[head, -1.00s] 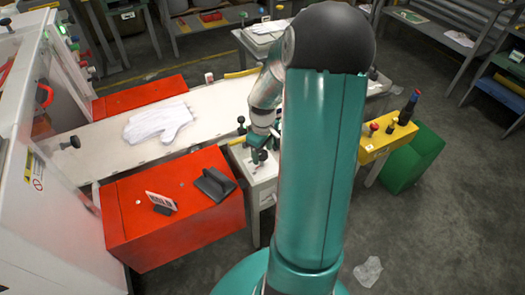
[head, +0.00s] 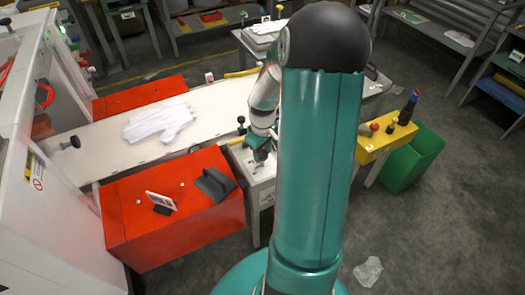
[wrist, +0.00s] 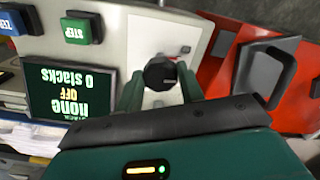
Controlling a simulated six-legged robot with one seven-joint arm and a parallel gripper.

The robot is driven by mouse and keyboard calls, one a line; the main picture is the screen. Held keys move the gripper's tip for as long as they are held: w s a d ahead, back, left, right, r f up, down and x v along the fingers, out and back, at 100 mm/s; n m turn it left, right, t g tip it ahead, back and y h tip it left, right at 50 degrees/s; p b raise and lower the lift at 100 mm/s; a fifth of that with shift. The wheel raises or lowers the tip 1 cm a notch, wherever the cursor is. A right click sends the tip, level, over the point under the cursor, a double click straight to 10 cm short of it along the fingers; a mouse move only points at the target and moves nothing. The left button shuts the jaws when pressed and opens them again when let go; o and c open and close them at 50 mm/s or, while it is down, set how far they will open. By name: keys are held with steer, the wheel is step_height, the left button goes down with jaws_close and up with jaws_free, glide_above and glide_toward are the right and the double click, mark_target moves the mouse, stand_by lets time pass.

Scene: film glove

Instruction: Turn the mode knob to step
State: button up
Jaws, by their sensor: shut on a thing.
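The mode knob (wrist: 160,72) is a round black knob with a pale mark on the white control panel (wrist: 150,32), in the middle of the wrist view. My gripper (wrist: 161,86) has its two green fingers on either side of the knob and is shut on it. The display (wrist: 70,97) beside it shows upside down and reads "none", "OFF" and "0 stacks". A green button (wrist: 81,29) on the panel is lettered STEP. In the head view my gripper (head: 261,152) is down at the small white panel, and the knob is hidden there.
A blue button (wrist: 11,20) sits near the green one. A red cabinet (head: 190,232) with a black bracket (head: 214,184) stands close beside the panel. A white glove (head: 157,124) lies on the pale belt. A yellow box (head: 375,148) stands to the right.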

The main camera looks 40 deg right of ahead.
mark_target(262, 154)
steer(key=m, duration=0.5)
steer(key=shift+m, duration=0.3)
steer(key=m, duration=0.5)
steer(key=shift+w+a, duration=0.1)
steer(key=shift+m, duration=0.3)
steer(key=o, duration=1)
step_height(262, 154, up, 14)
steer(key=shift+f, duration=0.1)
